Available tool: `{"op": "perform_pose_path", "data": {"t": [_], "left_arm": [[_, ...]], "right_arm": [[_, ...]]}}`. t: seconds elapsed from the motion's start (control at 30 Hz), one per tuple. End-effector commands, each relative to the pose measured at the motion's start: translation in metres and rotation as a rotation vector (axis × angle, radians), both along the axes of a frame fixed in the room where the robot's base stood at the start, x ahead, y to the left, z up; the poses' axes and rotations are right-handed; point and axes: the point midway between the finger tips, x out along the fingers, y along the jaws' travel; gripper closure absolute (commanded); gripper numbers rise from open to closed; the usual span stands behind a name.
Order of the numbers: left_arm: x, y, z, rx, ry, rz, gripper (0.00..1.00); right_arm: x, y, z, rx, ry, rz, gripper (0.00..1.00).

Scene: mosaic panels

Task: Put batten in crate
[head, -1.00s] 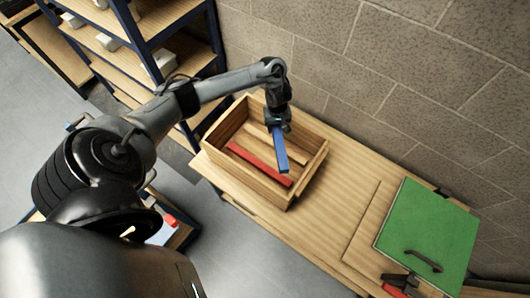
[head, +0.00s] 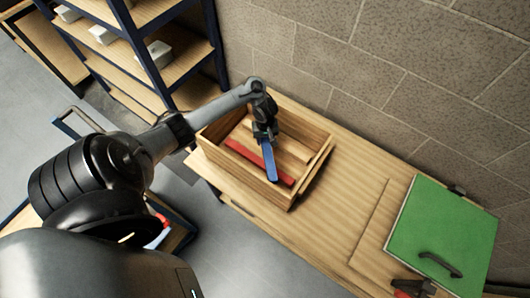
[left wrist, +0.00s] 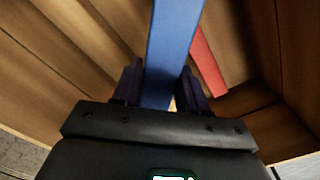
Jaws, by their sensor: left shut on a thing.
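The wooden crate (head: 247,184) stands on the left part of the wooden bench. A blue batten (head: 270,162) is in my left gripper (head: 264,137), which is shut on it inside the crate's outline. In the left wrist view the blue batten (left wrist: 173,45) runs between the two fingers (left wrist: 160,88). A red batten (head: 243,153) lies in the crate and also shows in the left wrist view (left wrist: 207,62). I cannot tell whether the blue batten touches the crate floor. My right gripper is not clearly in view.
A green panel with a black handle (head: 441,235) lies on the right of the bench, with a red and black clamp (head: 412,288) at its near edge. A block wall (head: 400,70) stands behind. Shelves (head: 150,70) stand at the left. The bench middle (head: 330,190) is clear.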

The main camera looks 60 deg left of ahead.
Motion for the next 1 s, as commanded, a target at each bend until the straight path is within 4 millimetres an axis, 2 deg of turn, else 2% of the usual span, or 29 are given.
{"op": "perform_pose_path", "data": {"t": [0.03, 0.1, 0.37, 0.63, 0.77, 1.0], "left_arm": [[0.000, 0.000, -0.012, -0.001, 0.000, 0.000, 1.00], [0.000, 0.000, -0.018, 0.000, 0.000, 0.001, 1.00], [0.000, 0.000, -0.031, 0.001, 0.000, 0.000, 1.00], [0.000, 0.000, -0.069, 0.000, 0.001, 0.000, 1.00], [0.000, 0.001, -0.075, 0.001, 0.000, 0.000, 1.00], [0.000, 0.000, -0.074, 0.001, 0.000, -0.001, 1.00]], "right_arm": [[0.000, 0.000, -0.009, 0.000, 0.001, 0.000, 0.32], [0.000, 0.000, -0.012, 0.000, 0.001, 0.000, 0.32], [0.000, -0.001, -0.017, -0.005, -0.002, 0.004, 0.32], [0.000, -0.002, -0.037, -0.011, -0.002, 0.007, 0.32], [0.000, -0.002, -0.040, -0.010, 0.000, 0.007, 0.32], [0.000, -0.002, -0.039, -0.007, -0.001, 0.005, 0.32]]}}
